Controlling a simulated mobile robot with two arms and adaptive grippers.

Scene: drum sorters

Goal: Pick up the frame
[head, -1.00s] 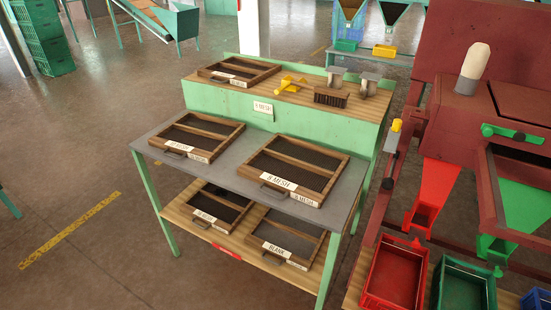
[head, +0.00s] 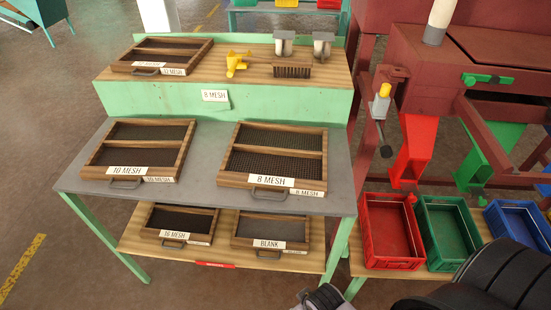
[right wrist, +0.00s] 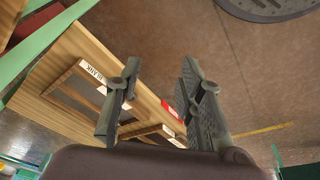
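Several wooden mesh frames with labels and handles rest on a green rack. The 8 MESH frame (head: 277,158) and the 10 MESH frame (head: 140,150) lie on the grey middle shelf. Another frame (head: 162,56) lies on the wooden top. A frame that seems to read 16 MESH (head: 180,224) and the BLANK frame (head: 271,233) lie on the lower shelf. The BLANK frame also shows in the right wrist view (right wrist: 92,85). My right gripper (right wrist: 158,80) is open and empty, near the lower shelf's front edge. My left gripper is not in view.
A sign reading 8 MESH (head: 215,96) is on the rack's green riser. A yellow tool (head: 237,64) and a brush (head: 292,71) lie on top. Red (head: 392,230), green (head: 449,233) and blue (head: 519,225) bins stand at right. Open floor is at left.

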